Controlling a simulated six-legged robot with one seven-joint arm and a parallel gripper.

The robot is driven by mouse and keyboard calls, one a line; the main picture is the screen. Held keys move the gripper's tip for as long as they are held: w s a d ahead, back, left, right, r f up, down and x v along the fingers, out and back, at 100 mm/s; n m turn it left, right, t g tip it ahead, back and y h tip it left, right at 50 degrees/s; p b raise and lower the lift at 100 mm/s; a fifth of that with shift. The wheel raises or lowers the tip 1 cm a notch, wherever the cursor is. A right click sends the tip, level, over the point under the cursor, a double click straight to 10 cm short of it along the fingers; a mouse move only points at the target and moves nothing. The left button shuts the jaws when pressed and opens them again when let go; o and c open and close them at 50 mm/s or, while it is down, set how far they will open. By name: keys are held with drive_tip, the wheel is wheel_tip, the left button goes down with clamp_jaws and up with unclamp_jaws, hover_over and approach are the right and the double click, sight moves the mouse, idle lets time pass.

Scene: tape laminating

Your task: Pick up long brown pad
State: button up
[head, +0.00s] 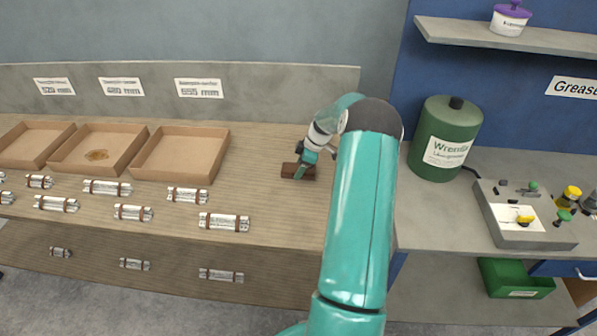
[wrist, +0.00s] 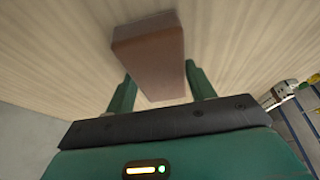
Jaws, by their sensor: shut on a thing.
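The long brown pad (head: 291,171) is a dark brown block on the wooden bench, right of the cardboard trays. In the wrist view the brown pad (wrist: 150,55) lies lengthwise between the two green fingers of my gripper (wrist: 160,85). My gripper (head: 303,167) is at the pad in the head view and is shut on it. The pad seems to be at or just above the bench top; I cannot tell which. Part of the pad is hidden behind my gripper in the head view.
Three cardboard trays (head: 180,153) stand at the left, the middle one with a brown patch inside. Several silver bundles (head: 224,222) lie in front of them. A green canister (head: 444,137) and a grey control box (head: 525,216) stand on the grey counter at right. The bench around the pad is clear.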

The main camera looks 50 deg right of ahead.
drive_tip(key=shift+r, duration=0.15)
drive_tip(key=shift+r, duration=0.6)
drive_tip(key=s+a+r, duration=0.1)
drive_tip(key=a+r, duration=0.2)
drive_tip(key=a, duration=0.1)
drive_tip(key=s+a+r, duration=0.2)
drive_tip(key=a+r, duration=0.2)
drive_tip(key=s+a+r, duration=0.1)
drive_tip(key=a+r, duration=0.3)
drive_tip(key=a, duration=0.1)
drive_tip(key=shift+s+a+r, duration=0.1)
drive_tip(key=shift+s+r, duration=0.15)
drive_tip(key=shift+s, duration=0.1)
drive_tip(key=shift+o, duration=0.7)
drive_tip(key=shift+c, duration=0.2)
